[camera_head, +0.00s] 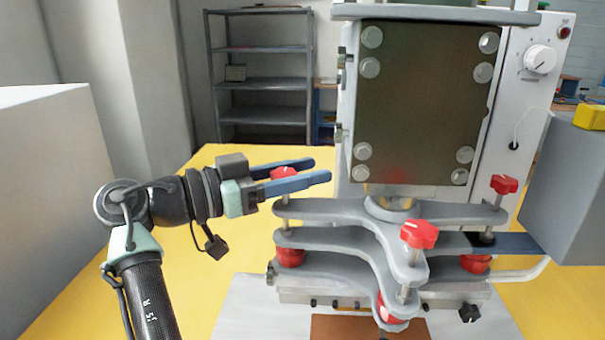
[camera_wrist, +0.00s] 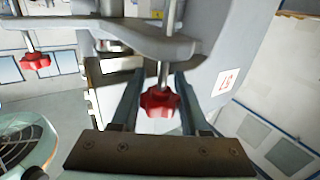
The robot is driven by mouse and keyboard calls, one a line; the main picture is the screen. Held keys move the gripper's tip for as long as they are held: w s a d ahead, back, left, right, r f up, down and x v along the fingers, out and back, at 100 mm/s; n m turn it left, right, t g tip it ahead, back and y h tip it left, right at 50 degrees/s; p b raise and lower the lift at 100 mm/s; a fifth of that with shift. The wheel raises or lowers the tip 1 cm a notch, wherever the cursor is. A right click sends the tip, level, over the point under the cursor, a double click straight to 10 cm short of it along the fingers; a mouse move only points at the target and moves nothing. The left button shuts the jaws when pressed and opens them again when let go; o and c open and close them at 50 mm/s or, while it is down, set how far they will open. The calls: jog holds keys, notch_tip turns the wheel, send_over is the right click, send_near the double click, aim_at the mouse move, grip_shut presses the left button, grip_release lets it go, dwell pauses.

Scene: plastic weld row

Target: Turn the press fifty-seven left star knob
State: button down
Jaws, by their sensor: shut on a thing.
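The press's left star knob (camera_head: 284,173) is red and lobed, on a thin upright rod at the left arm of the top grey plate (camera_head: 340,212). My gripper (camera_head: 321,169) reaches in from the left, one blue finger on each side of the knob. In the wrist view, a red star knob (camera_wrist: 160,102) sits between the two fingers (camera_wrist: 158,78), which are shut on it. The near finger partly hides the knob in the head view.
Other red star knobs stand at the plate's front (camera_head: 419,234) and right (camera_head: 504,184). Red pieces (camera_head: 290,257) sit lower between the stacked plates. A dark window panel (camera_head: 420,105) rises behind.

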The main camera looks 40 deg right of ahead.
dwell(0.3)
jog(key=shift+c, duration=2.1)
grip_release()
jog(key=v, duration=1.3)
jog(key=shift+p, duration=0.35)
jog(key=shift+d, duration=0.1)
